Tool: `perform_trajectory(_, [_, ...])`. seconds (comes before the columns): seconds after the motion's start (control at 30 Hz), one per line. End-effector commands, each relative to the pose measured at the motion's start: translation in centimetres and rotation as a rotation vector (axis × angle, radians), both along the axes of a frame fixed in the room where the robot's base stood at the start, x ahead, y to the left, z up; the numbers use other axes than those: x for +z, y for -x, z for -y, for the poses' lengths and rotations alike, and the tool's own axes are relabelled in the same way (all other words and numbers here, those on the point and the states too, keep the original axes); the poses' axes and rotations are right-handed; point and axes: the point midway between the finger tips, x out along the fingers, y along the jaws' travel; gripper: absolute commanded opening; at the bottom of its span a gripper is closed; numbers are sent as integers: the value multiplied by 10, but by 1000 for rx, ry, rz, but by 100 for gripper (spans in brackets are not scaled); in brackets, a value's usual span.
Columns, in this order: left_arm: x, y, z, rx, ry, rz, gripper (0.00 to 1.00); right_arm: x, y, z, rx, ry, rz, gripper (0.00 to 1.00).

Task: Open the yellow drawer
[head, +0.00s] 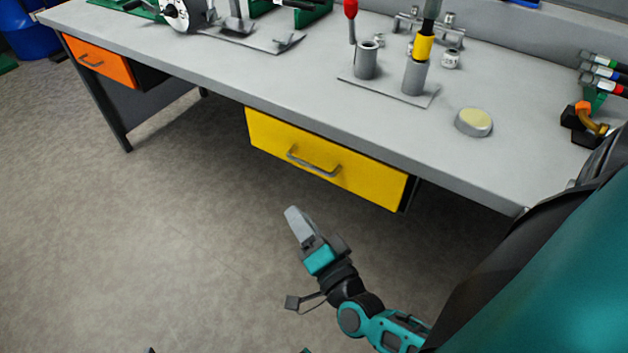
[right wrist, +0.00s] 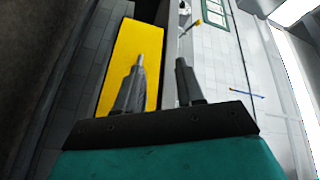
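The yellow drawer (head: 268,132) hangs under the front edge of the workbench, and its front looks flush and shut. Its grey bar handle (head: 314,166) stands out from the middle of the front. My right gripper (head: 295,220) is in front of and below the drawer, apart from the handle. In the right wrist view the fingers of my right gripper (right wrist: 161,64) are spread with nothing between them. The yellow drawer front (right wrist: 122,60) shows behind the left finger there; I cannot make out the handle. My left gripper is not clearly in view.
The grey workbench (head: 225,75) carries several tools and cylinders, with a round yellow-topped piece (head: 474,122) near its front edge. An orange drawer (head: 98,62) is under its left end. The floor (head: 150,230) before the bench is clear.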

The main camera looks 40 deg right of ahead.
Motion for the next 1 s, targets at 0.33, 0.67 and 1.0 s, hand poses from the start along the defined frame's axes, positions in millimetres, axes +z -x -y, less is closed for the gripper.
perform_trajectory(0.33, [-19,-11,7,-18,8,22,43,-37,3,51,-267,-323,155,38])
perform_trajectory(0.67, [-20,-13,6,-19,7,31,43,-28,-50,73,-267,-323,158,38])
perform_trajectory(1.0, [-30,-9,6,-18,7,19,43,-21,-101,94,-266,-321,155,38])
